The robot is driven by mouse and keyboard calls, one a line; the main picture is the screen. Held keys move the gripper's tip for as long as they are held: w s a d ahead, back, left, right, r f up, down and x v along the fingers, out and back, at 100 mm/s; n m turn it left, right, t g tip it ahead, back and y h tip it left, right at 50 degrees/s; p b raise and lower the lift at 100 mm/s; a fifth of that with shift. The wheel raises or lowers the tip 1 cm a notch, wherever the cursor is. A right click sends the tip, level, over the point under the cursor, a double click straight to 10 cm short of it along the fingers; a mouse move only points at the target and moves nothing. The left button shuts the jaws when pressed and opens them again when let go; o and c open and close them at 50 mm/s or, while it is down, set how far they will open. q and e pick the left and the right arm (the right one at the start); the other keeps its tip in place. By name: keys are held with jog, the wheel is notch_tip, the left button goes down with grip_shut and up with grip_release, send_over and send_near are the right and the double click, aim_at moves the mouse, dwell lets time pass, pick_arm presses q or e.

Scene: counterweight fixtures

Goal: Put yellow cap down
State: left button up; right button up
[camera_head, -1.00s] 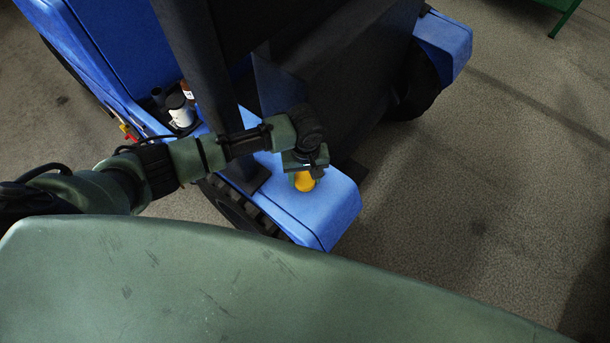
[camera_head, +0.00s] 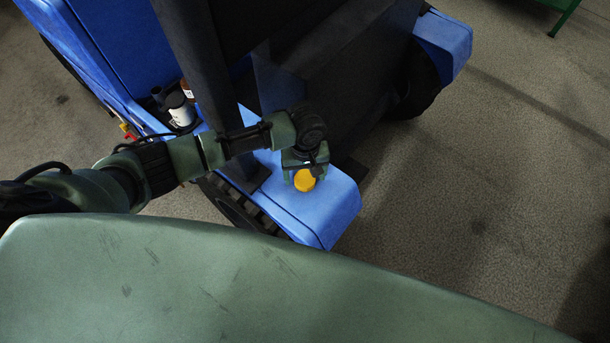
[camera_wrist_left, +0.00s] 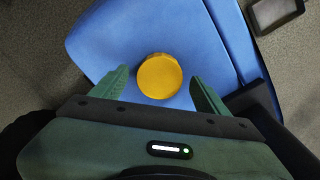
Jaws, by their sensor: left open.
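The yellow cap (camera_head: 304,181) sits on the blue fender (camera_head: 335,207) of the vehicle. It is round, and its flat top shows in the left wrist view (camera_wrist_left: 159,76). My left gripper (camera_head: 305,177) is right at the cap, above the fender. In the left wrist view my left gripper (camera_wrist_left: 158,84) is open, with one green finger on each side of the cap and a gap between each finger and the cap. My right gripper is not in view.
A dark upright post (camera_head: 203,65) and a dark body panel (camera_head: 330,85) stand close to my left arm. A white cup with a dark lid (camera_head: 180,109) stands on the vehicle further left. Bare fender surrounds the cap, with floor (camera_head: 480,180) to the right.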

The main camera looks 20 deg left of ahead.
aim_at(305, 179)
pick_arm(q)
notch_tip(305, 179, up, 12)
jog(key=p, duration=0.1)
jog(key=shift+f, duration=0.2)
dwell(0.4)
